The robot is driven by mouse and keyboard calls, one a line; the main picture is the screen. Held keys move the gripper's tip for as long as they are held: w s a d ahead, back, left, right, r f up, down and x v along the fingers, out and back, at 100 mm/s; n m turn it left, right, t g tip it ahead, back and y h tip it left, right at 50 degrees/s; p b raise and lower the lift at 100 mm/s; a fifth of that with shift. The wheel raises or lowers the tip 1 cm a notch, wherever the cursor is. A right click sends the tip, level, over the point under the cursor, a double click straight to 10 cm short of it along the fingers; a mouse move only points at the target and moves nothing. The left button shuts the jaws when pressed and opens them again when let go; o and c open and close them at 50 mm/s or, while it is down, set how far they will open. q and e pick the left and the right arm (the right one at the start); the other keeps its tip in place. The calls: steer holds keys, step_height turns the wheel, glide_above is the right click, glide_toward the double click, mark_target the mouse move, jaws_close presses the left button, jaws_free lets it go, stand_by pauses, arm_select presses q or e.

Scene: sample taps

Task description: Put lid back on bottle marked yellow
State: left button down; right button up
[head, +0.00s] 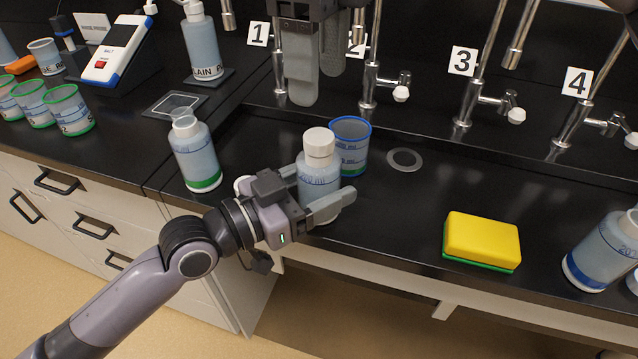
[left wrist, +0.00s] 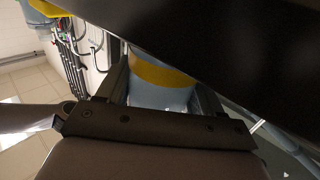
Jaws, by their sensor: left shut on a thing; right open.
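A bottle with a white lid (head: 318,143) on its mouth stands upright, or nearly so, near the counter's front edge. My left gripper (head: 318,200) is shut on this bottle's body (head: 318,172). In the left wrist view a yellow band (left wrist: 160,75) shows on the bottle between the fingers; the head view hides the band behind the gripper. I cannot tell whether the lid is fully seated. My right gripper (head: 317,75) is open and empty, above and behind the bottle, pointing down.
A blue-rimmed beaker (head: 350,150) stands right behind the held bottle. A green-banded bottle (head: 195,158) stands left, a blue-banded bottle (head: 600,255) at the right edge. A yellow sponge (head: 481,240) lies front right. Numbered taps (head: 470,95) line the back.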

mark_target(319, 136)
steer(key=n, duration=0.9)
steer(key=shift+n, duration=0.3)
steer(key=n, duration=0.4)
steer(key=shift+n, duration=0.3)
steer(key=n, duration=0.5)
steer(key=shift+f, duration=0.15)
steer(key=shift+f, duration=3.85)
